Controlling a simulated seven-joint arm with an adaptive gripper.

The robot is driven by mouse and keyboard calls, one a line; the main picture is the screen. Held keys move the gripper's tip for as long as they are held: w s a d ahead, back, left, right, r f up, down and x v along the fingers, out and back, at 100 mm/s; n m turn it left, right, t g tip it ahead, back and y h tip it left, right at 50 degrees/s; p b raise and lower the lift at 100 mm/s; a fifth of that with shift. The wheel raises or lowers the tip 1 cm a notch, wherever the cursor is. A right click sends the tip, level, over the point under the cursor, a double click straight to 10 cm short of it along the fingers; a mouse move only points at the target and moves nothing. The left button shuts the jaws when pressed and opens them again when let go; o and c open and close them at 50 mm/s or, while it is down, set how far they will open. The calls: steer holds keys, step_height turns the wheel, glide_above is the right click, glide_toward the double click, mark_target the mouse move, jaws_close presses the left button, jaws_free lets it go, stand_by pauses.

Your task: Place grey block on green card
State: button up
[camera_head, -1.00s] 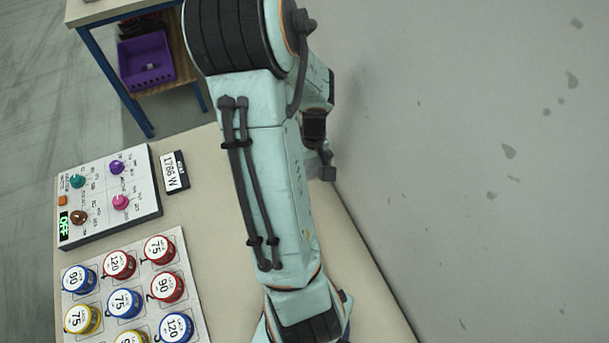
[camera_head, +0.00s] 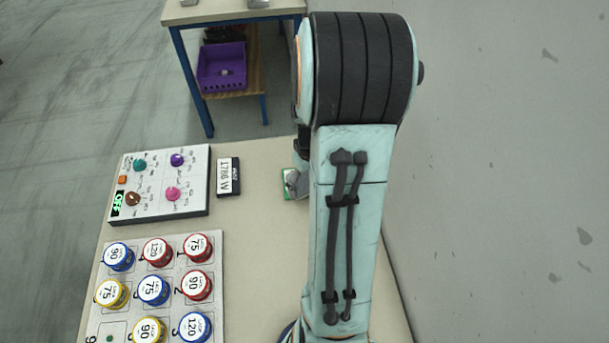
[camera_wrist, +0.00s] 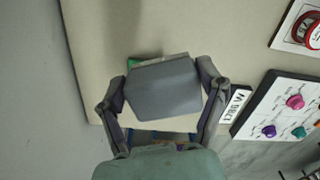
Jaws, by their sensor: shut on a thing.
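My gripper (camera_wrist: 163,90) is shut on the grey block (camera_wrist: 166,92) in the wrist view, one finger on each side of it. The block hides most of what lies under it. A green corner of the card (camera_wrist: 132,63) shows just past the block's upper left edge, with a paler strip beside it. In the head view a sliver of the green card (camera_head: 287,190) shows left of my arm, with a grey part right by it. My arm hides most of that spot. I cannot tell whether the block touches the card.
A control panel with coloured knobs (camera_head: 159,210) and a "1786 W" display (camera_head: 229,177) stand left of the card. A board of numbered round pots (camera_head: 218,288) lies nearer. Beyond the table's far edge is another bench with a purple bin (camera_head: 222,68).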

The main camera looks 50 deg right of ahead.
steer(key=w+d+f, duration=0.4)
steer(key=f, duration=0.1)
steer(key=w+d+f, duration=0.1)
steer(key=d+f, duration=0.1)
steer(key=d, duration=0.1)
steer(key=shift+w+f, duration=0.2)
steer(key=shift+w, duration=0.2)
steer(key=shift+w+d+f, duration=0.1)
steer(key=shift+d+f, duration=0.05)
steer(key=shift+f, duration=0.8)
steer(key=shift+w+d+f, duration=0.1)
steer(key=shift+f, duration=0.8)
steer(key=shift+f, duration=0.15)
steer(key=o, duration=1.2)
